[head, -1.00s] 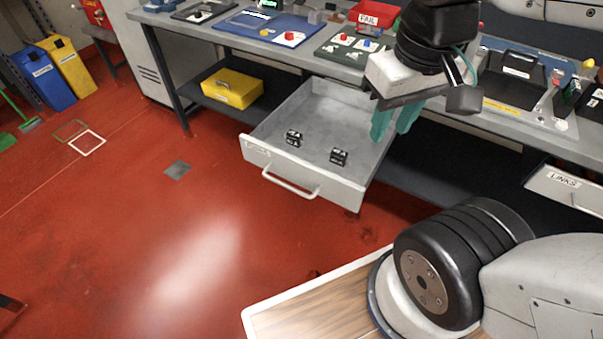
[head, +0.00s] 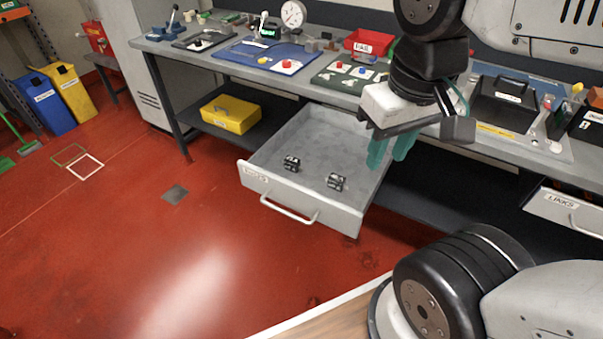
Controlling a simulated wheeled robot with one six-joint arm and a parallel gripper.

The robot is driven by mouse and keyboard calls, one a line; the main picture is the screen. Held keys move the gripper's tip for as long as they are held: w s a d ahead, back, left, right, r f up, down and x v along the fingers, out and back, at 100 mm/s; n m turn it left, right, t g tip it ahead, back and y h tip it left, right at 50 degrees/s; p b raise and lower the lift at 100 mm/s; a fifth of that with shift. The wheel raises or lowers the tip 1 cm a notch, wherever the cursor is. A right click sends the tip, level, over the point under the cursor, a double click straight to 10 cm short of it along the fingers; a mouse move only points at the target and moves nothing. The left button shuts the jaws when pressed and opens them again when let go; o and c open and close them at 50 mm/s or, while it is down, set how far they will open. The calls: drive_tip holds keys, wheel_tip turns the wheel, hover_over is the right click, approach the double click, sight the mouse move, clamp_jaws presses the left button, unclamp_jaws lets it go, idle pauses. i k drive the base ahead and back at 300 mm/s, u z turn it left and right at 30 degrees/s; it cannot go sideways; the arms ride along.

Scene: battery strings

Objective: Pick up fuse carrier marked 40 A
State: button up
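Two small black fuse carriers lie apart in the open grey drawer (head: 262,190). One fuse carrier (head: 291,163) is at the left, and the other fuse carrier (head: 336,181) is further right and nearer the front. Their pale markings are too small to read, so I cannot tell which is marked 40 A. My gripper (head: 390,152), with teal fingers, hangs above the drawer's right side, to the right of both carriers. Its two fingers look apart with nothing between them.
The workbench (head: 205,36) above the drawer holds a blue mat (head: 246,50), a red tray (head: 371,43) and a black case (head: 503,103). A yellow box (head: 230,115) sits on the lower shelf. A LINKS drawer (head: 566,207) is at the right.

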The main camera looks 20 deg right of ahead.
sight(337, 182)
drive_tip(key=u, duration=1.85)
drive_tip(key=k, duration=1.35)
drive_tip(key=z, duration=1.8)
drive_tip(key=i, duration=1)
